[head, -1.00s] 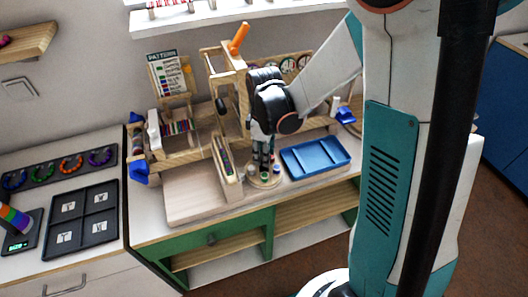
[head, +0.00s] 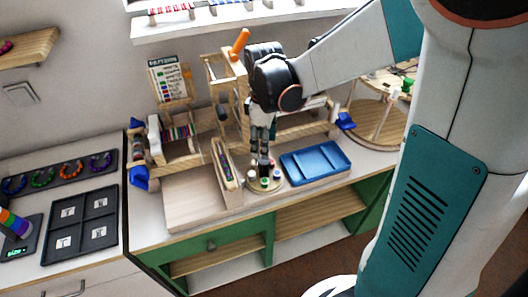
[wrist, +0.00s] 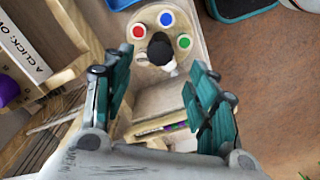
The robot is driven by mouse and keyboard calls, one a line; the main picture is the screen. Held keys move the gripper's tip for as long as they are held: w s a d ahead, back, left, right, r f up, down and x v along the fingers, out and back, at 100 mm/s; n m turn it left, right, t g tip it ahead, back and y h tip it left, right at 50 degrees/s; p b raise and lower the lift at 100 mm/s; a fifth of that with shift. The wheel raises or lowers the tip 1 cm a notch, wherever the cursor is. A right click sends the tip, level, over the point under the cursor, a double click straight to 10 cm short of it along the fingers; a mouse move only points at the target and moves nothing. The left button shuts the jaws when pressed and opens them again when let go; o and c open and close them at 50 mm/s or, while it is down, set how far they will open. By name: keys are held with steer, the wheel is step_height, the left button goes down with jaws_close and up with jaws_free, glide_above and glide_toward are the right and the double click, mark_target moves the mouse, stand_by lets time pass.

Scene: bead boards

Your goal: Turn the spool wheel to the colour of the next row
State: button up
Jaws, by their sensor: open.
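The spool wheel (head: 265,186) is a round tan disc on the bench. In the wrist view the spool wheel (wrist: 143,19) carries a red spool (wrist: 138,32), a blue spool (wrist: 166,18) and a green spool (wrist: 184,41) around a dark central knob (wrist: 160,50). The pattern card (head: 171,80) stands behind the loom with coloured rows, too small to read surely. My gripper (head: 262,150) hangs above the wheel. In the wrist view my gripper (wrist: 158,72) is open, its fingers apart on either side below the knob, with nothing between them.
A blue tray (head: 315,163) lies right of the wheel. A narrow wooden holder (head: 225,165) stands close on its left. The wooden loom frame (head: 215,95) with an orange handle (head: 239,42) rises behind. A pale board (head: 190,203) lies at front left.

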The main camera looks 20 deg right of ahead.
steer(key=shift+r, duration=2.3)
steer(key=s+r+m+t, duration=0.3)
steer(key=s+m, duration=0.2)
steer(key=s, duration=0.2)
steer(key=s+r+m+t, duration=0.3)
steer(key=s+m+t, duration=0.1)
steer(key=s, duration=0.4)
steer(key=shift+r+m, duration=0.3)
steer(key=shift+m, duration=0.6)
steer(key=shift+c, duration=0.3)
